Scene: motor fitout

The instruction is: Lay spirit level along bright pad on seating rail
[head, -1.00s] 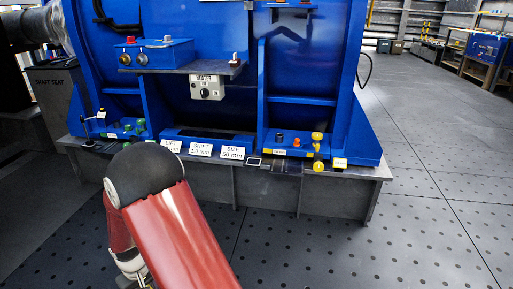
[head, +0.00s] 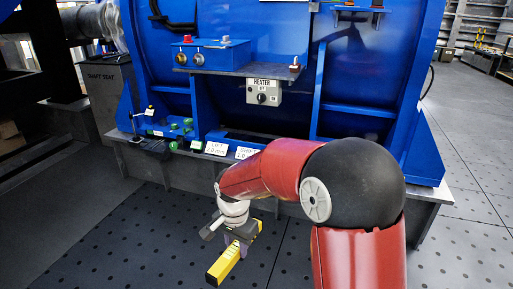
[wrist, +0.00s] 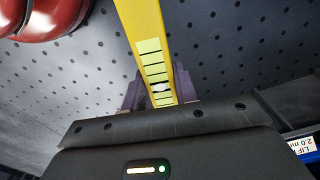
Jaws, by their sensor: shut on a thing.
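The yellow spirit level (head: 222,268) is held in my gripper (head: 240,236), out in front of the blue machine and over the dotted floor. In the wrist view the level (wrist: 143,28) runs away from my gripper (wrist: 160,90), its vial among pale green marks lying between the purple fingers. The fingers are shut on it. The grey ledge under the machine, which looks like the seating rail (head: 178,172), is apart from the level. I cannot make out a bright pad on it; my red arm hides much of the ledge's middle and right.
The blue motor housing (head: 330,130) rises above the ledge, with a heater box (head: 264,92) on its front. Label plates reading LIFT (head: 216,148) and SHIFT (head: 246,153) stand at the ledge. A grey block marked shaft seat (head: 104,90) is at left. The floor at right is clear.

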